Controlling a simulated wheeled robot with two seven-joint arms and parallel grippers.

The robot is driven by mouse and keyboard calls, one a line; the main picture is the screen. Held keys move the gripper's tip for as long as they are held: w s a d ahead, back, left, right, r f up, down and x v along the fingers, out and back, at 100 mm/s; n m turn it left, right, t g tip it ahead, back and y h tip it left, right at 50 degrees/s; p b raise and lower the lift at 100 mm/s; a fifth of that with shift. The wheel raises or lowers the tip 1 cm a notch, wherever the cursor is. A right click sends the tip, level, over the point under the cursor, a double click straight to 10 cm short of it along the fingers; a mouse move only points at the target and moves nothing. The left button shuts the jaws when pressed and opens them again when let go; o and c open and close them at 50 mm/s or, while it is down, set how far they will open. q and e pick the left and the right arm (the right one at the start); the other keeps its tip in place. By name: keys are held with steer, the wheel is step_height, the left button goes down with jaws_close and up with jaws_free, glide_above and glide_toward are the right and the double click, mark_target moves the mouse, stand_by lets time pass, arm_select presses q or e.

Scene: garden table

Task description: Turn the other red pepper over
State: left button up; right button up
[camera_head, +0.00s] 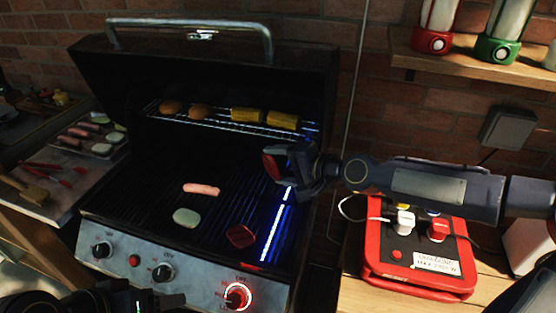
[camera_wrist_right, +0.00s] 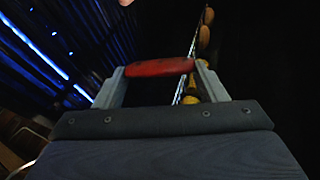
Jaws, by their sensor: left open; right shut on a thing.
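My right gripper (camera_head: 279,166) is shut on a red pepper piece (camera_head: 271,167) and holds it above the right part of the grill grate. In the right wrist view the held red pepper (camera_wrist_right: 160,67) spans between the two fingers. Another red pepper piece (camera_head: 240,236) lies on the grate (camera_head: 215,218) near its front right. My left gripper is low at the bottom left, dark and partly cut off by the picture's edge; its arm (camera_head: 110,303) shows there.
A sausage (camera_head: 201,189) and a pale vegetable slice (camera_head: 186,216) lie on the grate. The upper rack (camera_head: 220,125) carries corn (camera_head: 247,115) and brown potatoes (camera_head: 172,106). The raised lid (camera_head: 200,65) stands behind. A red box (camera_head: 418,270) sits on the right table.

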mark_target(279, 211)
steer(key=m+p, duration=0.4)
steer(key=m, duration=0.3)
steer(key=shift+r, duration=0.1)
steer(key=f+m, duration=0.1)
steer(key=m, duration=0.2)
steer(key=f+m+p, duration=0.1)
steer(key=f+m, duration=0.1)
steer(key=m, duration=0.1)
steer(key=f+m+p, duration=0.1)
steer(key=m, duration=0.2)
steer(key=shift+s+f, duration=0.2)
steer(key=shift+f, duration=0.05)
arm_select(q)
step_height(279, 211, up, 8)
arm_select(e)
steer(key=shift+a+f+m, duration=0.1)
steer(key=shift+f+m, duration=0.25)
steer(key=shift+m, duration=0.55)
arm_select(q)
step_height(279, 211, down, 5)
steer(key=b, duration=0.4)
steer(key=shift+f+b, duration=0.2)
steer(key=shift+b, duration=0.15)
arm_select(e)
step_height(279, 211, down, 6)
steer(key=shift+r, duration=0.2)
arm_select(q)
steer(key=shift+f, duration=0.1)
arm_select(e)
steer(key=shift+f, duration=0.15)
